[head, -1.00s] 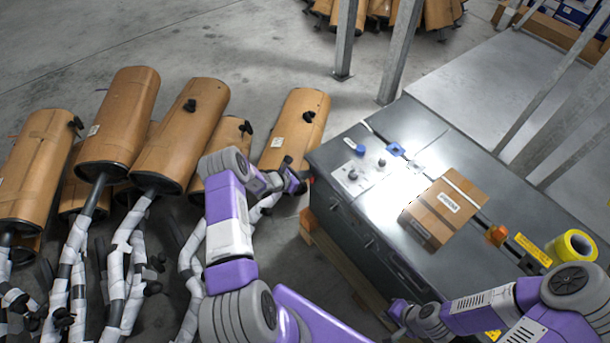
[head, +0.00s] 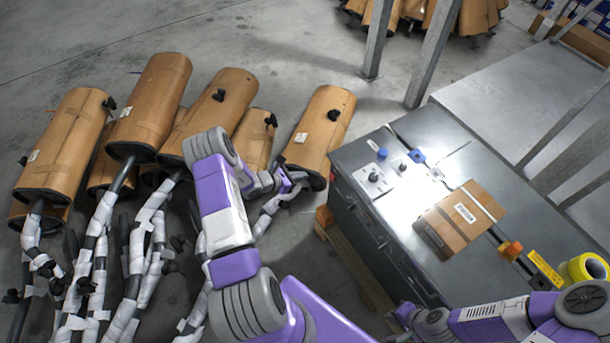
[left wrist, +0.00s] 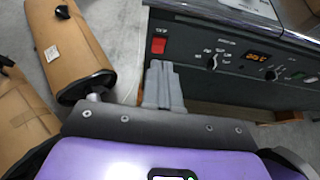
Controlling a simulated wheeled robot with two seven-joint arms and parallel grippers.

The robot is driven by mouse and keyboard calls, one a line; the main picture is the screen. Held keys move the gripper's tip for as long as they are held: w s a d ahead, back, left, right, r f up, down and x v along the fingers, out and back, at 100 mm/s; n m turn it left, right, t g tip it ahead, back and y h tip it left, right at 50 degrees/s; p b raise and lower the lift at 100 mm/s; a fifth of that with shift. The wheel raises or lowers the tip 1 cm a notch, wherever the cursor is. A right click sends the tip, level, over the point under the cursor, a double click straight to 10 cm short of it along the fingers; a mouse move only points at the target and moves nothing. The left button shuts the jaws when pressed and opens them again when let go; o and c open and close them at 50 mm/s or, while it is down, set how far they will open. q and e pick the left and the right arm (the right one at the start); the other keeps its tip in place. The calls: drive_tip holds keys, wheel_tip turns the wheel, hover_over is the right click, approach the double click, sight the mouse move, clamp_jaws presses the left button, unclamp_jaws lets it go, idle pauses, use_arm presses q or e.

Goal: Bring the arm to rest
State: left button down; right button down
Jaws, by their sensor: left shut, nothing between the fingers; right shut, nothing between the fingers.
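My left gripper (head: 304,180) is shut and empty. It is in the air just left of the near left corner of the grey metal machine (head: 365,228), apart from it. In the left wrist view its closed grey fingers (left wrist: 164,86) point at the machine's front panel (left wrist: 225,62), just below a red switch (left wrist: 158,45). My right gripper (head: 402,314) is low at the front of the machine, shut, with no object seen in it; my right arm comes in from the right.
Several brown wrapped mufflers (head: 150,105) with white-wrapped pipes stand left of my left arm. A cardboard box (head: 458,219) and yellow tape roll (head: 583,268) lie on the machine. A wooden pallet (head: 350,260) is under it. Grey posts (head: 432,55) rise behind.

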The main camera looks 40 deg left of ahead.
idle(0.5)
use_arm(q)
drive_tip(key=s+d+m+g, duration=0.3)
drive_tip(key=s+d+m, duration=0.3)
drive_tip(key=d+m, duration=0.3)
drive_tip(key=s+d+f+m+g, duration=0.1)
drive_tip(key=s+d+m+g, duration=0.3)
drive_tip(key=s+d+m, duration=0.3)
drive_tip(key=s+d+m+g, duration=0.4)
drive_tip(key=s+d+m, duration=0.3)
drive_tip(key=d+m, duration=0.6)
drive_tip(key=shift+s+d+f, duration=0.15)
drive_tip(key=shift+d, duration=0.85)
